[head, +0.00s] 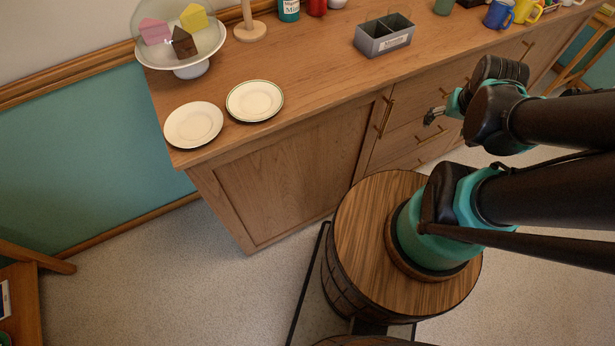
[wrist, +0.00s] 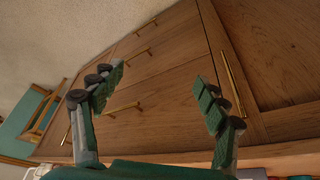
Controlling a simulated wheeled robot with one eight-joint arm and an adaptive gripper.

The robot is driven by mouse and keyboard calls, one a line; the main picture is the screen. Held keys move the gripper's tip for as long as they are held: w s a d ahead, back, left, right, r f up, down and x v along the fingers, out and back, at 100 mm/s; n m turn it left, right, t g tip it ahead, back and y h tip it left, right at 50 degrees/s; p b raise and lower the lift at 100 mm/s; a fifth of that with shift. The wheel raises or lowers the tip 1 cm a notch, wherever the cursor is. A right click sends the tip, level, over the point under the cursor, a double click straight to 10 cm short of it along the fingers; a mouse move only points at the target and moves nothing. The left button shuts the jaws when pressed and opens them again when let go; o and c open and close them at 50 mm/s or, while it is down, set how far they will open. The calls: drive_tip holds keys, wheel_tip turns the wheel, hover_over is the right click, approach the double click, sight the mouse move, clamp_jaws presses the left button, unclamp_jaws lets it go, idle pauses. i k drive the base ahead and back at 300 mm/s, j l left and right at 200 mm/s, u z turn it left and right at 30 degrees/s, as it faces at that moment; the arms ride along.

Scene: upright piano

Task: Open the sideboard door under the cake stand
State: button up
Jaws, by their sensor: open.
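The sideboard door (head: 290,170) is a shut wooden panel at the left end of the sideboard front, below the cake stand (head: 187,72) and plates. Its upright brass handle (head: 385,117) is near its right edge. In the wrist view the door (wrist: 275,55) is at the right and its handle (wrist: 233,84) shows just beyond the right finger. My gripper (head: 434,116) is open and empty, in front of the drawers and right of the door handle. In the wrist view its two fingers (wrist: 160,77) are spread apart, with drawer fronts between them.
Drawers with brass handles (head: 430,135) adjoin the door on the right. Two plates (head: 194,125) (head: 255,101), a grey divided box (head: 384,35) and mugs (head: 499,13) stand on the top. The floor (head: 150,285) before the door's left part is clear.

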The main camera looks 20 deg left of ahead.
sight(266, 190)
drive_tip(key=k+j, duration=0.3)
drive_tip(key=k+j+z, duration=0.15)
drive_tip(key=k+j, duration=0.15)
drive_tip(key=k, duration=0.25)
drive_tip(key=k+j, duration=0.25)
drive_tip(key=k, duration=0.15)
drive_tip(key=k+j+z, duration=0.15)
drive_tip(key=k+j, duration=0.15)
drive_tip(key=k, duration=0.15)
